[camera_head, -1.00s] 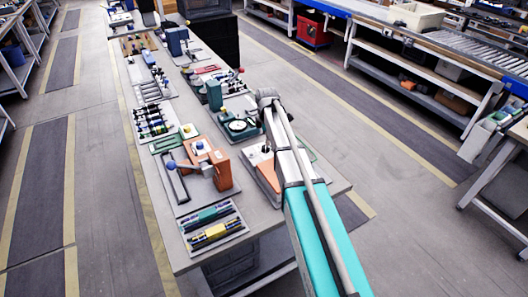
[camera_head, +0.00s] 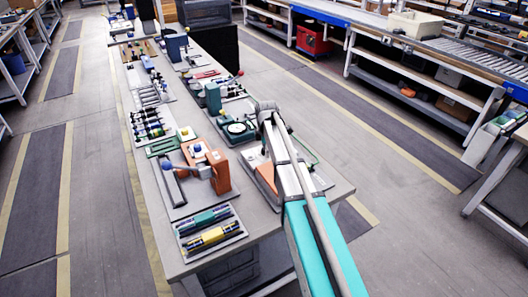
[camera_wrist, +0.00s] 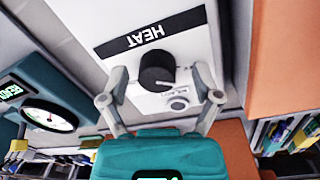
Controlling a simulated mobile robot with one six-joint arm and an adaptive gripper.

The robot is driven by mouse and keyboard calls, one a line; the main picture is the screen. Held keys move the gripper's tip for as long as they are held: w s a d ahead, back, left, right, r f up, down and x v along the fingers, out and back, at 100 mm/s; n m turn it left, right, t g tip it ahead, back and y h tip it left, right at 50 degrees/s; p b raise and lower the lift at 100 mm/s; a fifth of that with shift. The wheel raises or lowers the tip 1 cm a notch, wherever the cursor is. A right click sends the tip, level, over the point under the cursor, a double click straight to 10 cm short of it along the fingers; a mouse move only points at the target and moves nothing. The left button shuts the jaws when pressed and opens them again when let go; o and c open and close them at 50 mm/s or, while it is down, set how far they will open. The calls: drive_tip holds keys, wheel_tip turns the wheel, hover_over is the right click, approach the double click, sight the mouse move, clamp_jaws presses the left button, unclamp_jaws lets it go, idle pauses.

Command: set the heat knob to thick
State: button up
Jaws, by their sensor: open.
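The heat knob (camera_wrist: 157,71) is a round black dial on a white panel (camera_wrist: 85,25) in the wrist view. A black label reading HEAT (camera_wrist: 150,34), upside down in the picture, lies beside it. Small print sits by the knob's edge, but I cannot read the setting. My gripper (camera_wrist: 160,98) is open, with one finger to each side of the knob in the picture. I cannot tell whether either finger touches it. In the head view, my arm reaches over the bench and its end (camera_head: 266,108) hides the knob.
A round gauge (camera_wrist: 48,116) on a teal unit stands at the left in the wrist view. An orange block (camera_wrist: 280,50) is at the right. On the bench, an orange press (camera_head: 217,171) and a tray of green and yellow tools (camera_head: 211,231) stand left of my arm.

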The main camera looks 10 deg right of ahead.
drive_tip(key=shift+c, duration=0.2)
drive_tip(key=c, duration=1.1)
drive_tip(key=shift+s+a, duration=0.1)
drive_tip(key=shift+a, duration=0.2)
drive_tip(key=shift+d, duration=0.2)
